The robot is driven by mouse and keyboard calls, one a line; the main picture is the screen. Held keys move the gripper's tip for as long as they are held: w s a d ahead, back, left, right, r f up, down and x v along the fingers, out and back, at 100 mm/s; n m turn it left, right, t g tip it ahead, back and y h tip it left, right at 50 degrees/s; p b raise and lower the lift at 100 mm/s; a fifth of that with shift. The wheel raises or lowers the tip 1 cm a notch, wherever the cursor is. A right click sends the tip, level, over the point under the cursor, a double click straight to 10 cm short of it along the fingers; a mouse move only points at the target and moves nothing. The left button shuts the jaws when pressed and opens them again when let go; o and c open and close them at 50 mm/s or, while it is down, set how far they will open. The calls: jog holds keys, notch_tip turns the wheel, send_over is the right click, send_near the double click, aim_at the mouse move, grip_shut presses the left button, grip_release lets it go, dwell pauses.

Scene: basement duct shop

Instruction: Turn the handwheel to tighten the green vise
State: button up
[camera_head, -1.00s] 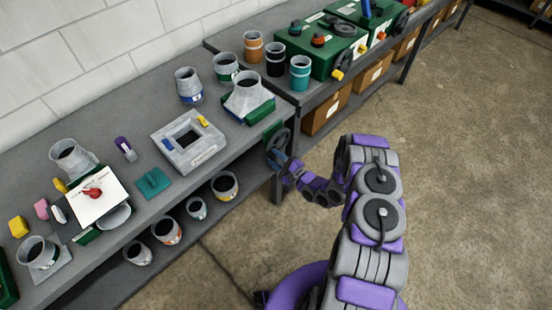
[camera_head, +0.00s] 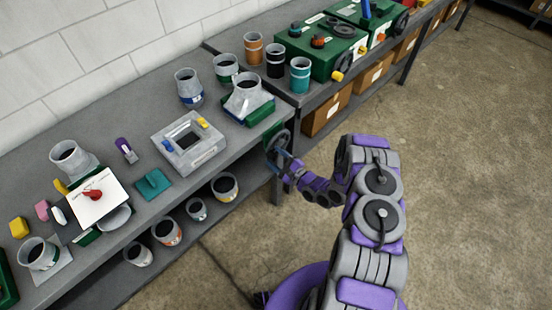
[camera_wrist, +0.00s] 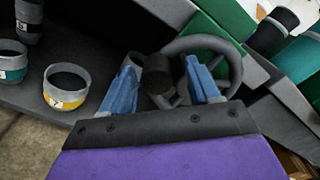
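The green vise (camera_head: 261,113) is at the right front edge of the near bench, with a grey flared duct piece (camera_head: 246,92) at it. Its dark handwheel (camera_head: 281,140) faces out over the aisle. In the wrist view, the grey wheel rim (camera_wrist: 213,43) arcs behind my fingers, and part of the green vise body (camera_wrist: 218,18) shows above. My gripper (camera_wrist: 162,86) has its two blue fingers spread apart. The dark hub (camera_wrist: 158,74) shows between them, with gaps on both sides. The right finger overlaps the rim; I cannot tell whether it touches.
A square grey duct frame (camera_head: 188,143) and a teal block (camera_head: 153,184) lie on the bench. Round collars stand on the shelf below, including a yellow-banded one (camera_head: 225,186). Orange, black and teal cups (camera_head: 300,74) stand on the adjoining bench. The floor at right is clear.

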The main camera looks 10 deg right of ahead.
jog(key=p+v, duration=0.1)
jog(key=v, duration=1.6)
jog(key=shift+d, duration=0.25)
jog(key=shift+f, duration=0.15)
